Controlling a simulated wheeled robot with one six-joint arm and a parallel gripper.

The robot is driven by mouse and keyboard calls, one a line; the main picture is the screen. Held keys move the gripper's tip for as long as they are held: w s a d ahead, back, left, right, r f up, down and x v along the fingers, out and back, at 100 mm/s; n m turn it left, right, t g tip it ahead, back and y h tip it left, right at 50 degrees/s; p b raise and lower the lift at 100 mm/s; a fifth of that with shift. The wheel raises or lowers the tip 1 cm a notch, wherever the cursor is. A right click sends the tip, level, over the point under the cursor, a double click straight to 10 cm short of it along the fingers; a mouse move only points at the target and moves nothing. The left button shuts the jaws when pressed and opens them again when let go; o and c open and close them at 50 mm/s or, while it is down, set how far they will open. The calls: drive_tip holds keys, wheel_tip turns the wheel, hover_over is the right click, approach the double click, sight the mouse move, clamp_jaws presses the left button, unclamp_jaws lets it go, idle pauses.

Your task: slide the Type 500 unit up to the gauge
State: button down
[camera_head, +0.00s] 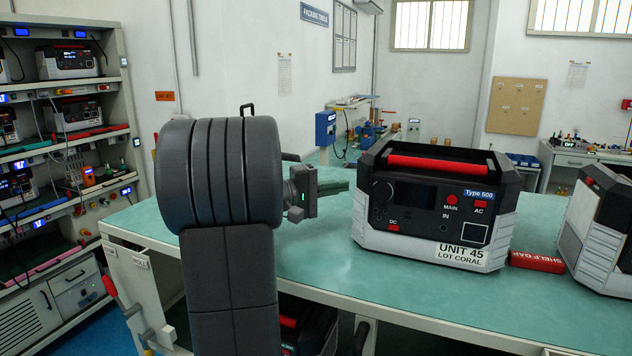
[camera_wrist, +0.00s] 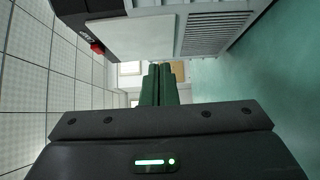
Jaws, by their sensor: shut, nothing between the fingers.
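The Type 500 unit (camera_head: 432,232), a black and pale grey box with a red handle, stands upright on the green bench. Its label reads UNIT 45 LOT CORAL. The red gauge (camera_head: 537,262), with partly hidden lettering, lies on the bench just right of the unit's lower right corner; I cannot tell if they touch. My gripper (camera_head: 340,187) is at the unit's left side, its dark green fingers shut and empty. In the wrist view the fingers (camera_wrist: 158,86) are together beside a vented unit casing (camera_wrist: 215,32); contact is unclear.
A second unit (camera_head: 597,235) stands at the right edge, close to the gauge. The green bench top (camera_head: 330,250) is clear in front of the Type 500 unit. A rack (camera_head: 130,100) with several units stands at the left. My arm hides part of the bench's left end.

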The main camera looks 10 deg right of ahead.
sight(357, 190)
drive_tip(key=shift+s+d, duration=0.8)
drive_tip(key=shift+d, duration=0.1)
drive_tip(key=shift+s+d+f+b, duration=0.15)
drive_tip(key=shift+s+d+b, duration=0.25)
drive_tip(key=shift+b, duration=0.5)
drive_tip(key=shift+s+d+r+b, duration=0.3)
drive_tip(key=shift+s+d, duration=0.1)
drive_tip(key=shift+d, duration=0.2)
drive_tip(key=shift+f, duration=0.1)
drive_tip(key=s+a+b, duration=0.1)
drive_tip(key=a+b, duration=0.2)
drive_tip(key=a, duration=1.1)
drive_tip(key=shift+s, duration=0.4)
